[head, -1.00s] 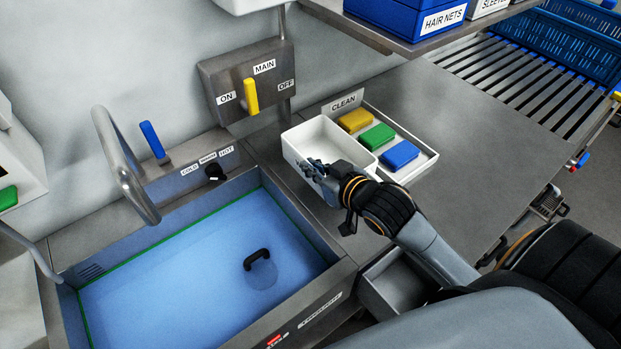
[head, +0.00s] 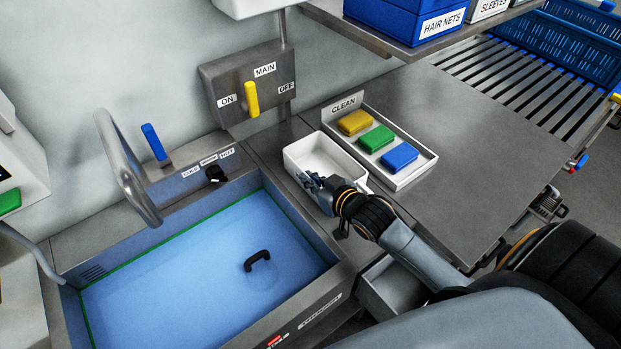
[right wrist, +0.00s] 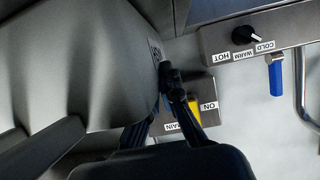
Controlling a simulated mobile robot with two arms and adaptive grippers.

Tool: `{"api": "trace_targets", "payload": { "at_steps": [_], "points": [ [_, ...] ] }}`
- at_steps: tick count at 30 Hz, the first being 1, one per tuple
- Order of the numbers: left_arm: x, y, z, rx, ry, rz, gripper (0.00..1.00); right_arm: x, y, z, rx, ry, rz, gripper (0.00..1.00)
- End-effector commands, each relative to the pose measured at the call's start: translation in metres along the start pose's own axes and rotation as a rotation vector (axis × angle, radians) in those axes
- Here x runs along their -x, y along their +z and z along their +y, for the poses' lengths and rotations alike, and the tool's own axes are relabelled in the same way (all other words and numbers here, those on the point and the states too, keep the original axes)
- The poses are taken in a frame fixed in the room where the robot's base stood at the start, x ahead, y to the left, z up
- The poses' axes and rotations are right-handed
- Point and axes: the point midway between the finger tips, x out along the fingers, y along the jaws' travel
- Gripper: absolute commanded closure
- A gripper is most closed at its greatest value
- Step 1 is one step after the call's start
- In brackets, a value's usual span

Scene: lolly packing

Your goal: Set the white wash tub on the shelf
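The white wash tub (head: 318,151) is a small open box, upright and empty as far as I see. It is over the grey counter between the sink and the sponge tray; I cannot tell whether its bottom touches. My right gripper (head: 311,184) is at the tub's near side, with its fingers closed on the wall there, hiding part of it. In the right wrist view the dark fingers (right wrist: 178,95) show in front of the switch box. A metal shelf (head: 345,28) runs above the counter at the back. My left gripper is out of view.
A white tray (head: 425,168) with yellow, green and blue sponges stands right beside the tub. The sink (head: 190,270) of blue water is to the left. A blue hair-net box (head: 385,18) sits on the overhead shelf. The counter's right part (head: 470,150) is clear.

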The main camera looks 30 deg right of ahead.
Motion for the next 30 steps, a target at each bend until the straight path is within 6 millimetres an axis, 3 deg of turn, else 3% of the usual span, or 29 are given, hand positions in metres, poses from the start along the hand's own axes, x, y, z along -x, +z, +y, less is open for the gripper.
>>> {"api": "trace_targets", "payload": {
  "at_steps": [1, 5, 6, 17, 20, 30],
  "points": [
    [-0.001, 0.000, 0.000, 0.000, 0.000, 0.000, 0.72, -0.001, 0.001, 0.000, 0.001, 0.000, 0.001, 1.00],
    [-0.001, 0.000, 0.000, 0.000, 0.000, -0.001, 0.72, -0.001, 0.002, 0.000, 0.000, 0.000, -0.001, 0.73],
    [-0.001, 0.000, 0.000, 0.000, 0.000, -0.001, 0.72, -0.001, 0.002, 0.000, 0.000, 0.000, -0.001, 0.72],
    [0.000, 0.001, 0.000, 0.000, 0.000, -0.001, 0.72, 0.003, 0.000, 0.000, 0.000, 0.000, -0.001, 0.72],
    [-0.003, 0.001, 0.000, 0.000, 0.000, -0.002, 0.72, 0.014, 0.001, 0.000, 0.000, 0.000, -0.002, 0.72],
    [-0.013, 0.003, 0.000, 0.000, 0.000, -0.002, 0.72, 0.082, 0.002, 0.000, 0.000, -0.001, -0.003, 0.72]
  ]
}}
